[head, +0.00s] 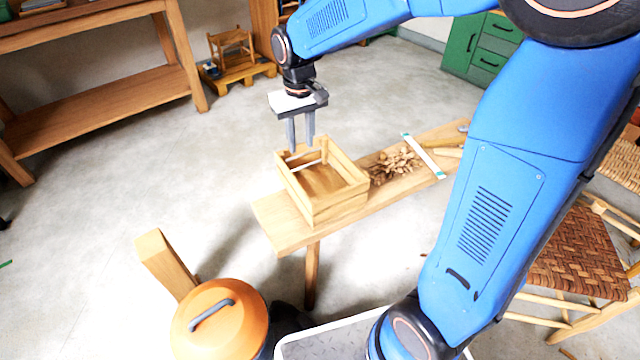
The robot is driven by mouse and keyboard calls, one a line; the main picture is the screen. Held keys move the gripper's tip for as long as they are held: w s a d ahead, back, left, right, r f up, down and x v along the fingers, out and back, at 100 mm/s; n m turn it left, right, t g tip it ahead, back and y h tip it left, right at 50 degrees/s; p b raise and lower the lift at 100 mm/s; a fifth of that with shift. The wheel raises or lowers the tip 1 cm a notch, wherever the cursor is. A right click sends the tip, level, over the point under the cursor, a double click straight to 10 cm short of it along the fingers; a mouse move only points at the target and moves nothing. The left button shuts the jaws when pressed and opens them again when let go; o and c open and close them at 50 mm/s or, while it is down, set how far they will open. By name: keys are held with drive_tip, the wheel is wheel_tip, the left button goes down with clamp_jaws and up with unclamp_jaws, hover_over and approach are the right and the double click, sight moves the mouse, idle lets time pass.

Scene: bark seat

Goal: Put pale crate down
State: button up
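The pale crate (338,206), an open slatted wooden box, stands upright on a low wooden bench (275,224) near its left end. Its inside looks empty apart from a brownish floor. My gripper (302,149) points down at the crate's far side, with its two grey fingers apart and nothing visible between them. The fingertips are at or just above the far rim; I cannot tell whether they touch it.
Wood shavings (394,165) and a white strip (424,156) lie on the bench right of the crate. An orange-lidded container (222,325) and a wooden post (165,262) stand in front. A woven chair (580,255) is at right.

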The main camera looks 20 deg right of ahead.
drive_tip(key=w+a+f, duration=0.2)
approach(293, 185)
drive_tip(key=f, duration=0.6)
drive_tip(key=shift+w+d, duration=0.25)
drive_tip(key=shift+w, duration=0.15)
drive_tip(key=shift+w+a+f, duration=0.1)
drive_tip(key=shift+w+f, duration=0.05)
drive_tip(key=shift+f, duration=1.15)
drive_tip(key=shift+w+a+f, duration=0.1)
drive_tip(key=shift+f, duration=1.25)
drive_tip(key=shift+c, duration=0.6)
clamp_jaws()
drive_tip(key=shift+r, duration=0.1)
